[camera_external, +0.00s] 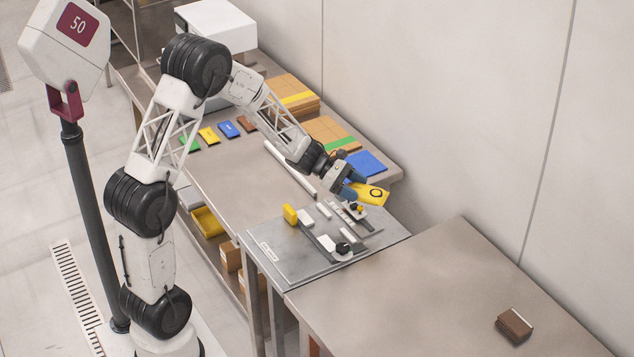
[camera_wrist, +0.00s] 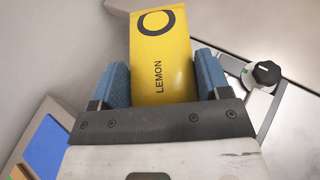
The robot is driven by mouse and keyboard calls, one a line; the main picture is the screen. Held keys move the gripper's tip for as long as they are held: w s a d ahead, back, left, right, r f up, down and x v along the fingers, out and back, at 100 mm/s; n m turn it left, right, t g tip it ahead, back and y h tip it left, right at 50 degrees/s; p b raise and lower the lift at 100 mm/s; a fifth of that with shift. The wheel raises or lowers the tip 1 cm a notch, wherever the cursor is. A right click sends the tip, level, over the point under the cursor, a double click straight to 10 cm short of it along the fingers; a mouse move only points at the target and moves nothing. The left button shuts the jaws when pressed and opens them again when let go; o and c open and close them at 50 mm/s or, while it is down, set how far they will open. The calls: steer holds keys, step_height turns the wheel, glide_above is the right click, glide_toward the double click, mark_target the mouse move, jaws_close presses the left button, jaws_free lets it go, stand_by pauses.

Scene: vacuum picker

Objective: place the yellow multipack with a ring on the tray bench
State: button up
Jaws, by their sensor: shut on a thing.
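The yellow multipack (camera_external: 374,194) has a dark ring on its face. The wrist view shows it as a yellow pack (camera_wrist: 160,75) marked LEMON with the ring near its far end. My gripper (camera_external: 357,188) is shut on it, with one blue finger on each side in the wrist view (camera_wrist: 162,80). The pack is held out beyond the fingers, near the far edge of the grey plate.
A grey plate (camera_external: 283,257) carries rails, white blocks, a yellow piece (camera_external: 290,214) and black knobs (camera_external: 343,248). Cardboard boxes (camera_external: 292,92), a blue pad (camera_external: 366,163) and small coloured packs lie farther back. A brown pack (camera_external: 514,326) sits on the right bench, otherwise clear. A wall rises behind.

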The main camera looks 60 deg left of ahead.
steer(key=s+a+n+t+y, duration=0.2)
steer(key=s+a, duration=0.3)
steer(key=a, duration=0.8)
steer(key=n+t+y, duration=0.3)
steer(key=n+y, duration=0.1)
steer(key=n, duration=0.1)
glide_above(236, 191)
steer(key=shift+f, duration=2.5)
steer(key=shift+w, duration=0.1)
steer(key=shift+f, duration=2)
steer(key=shift+f, duration=2)
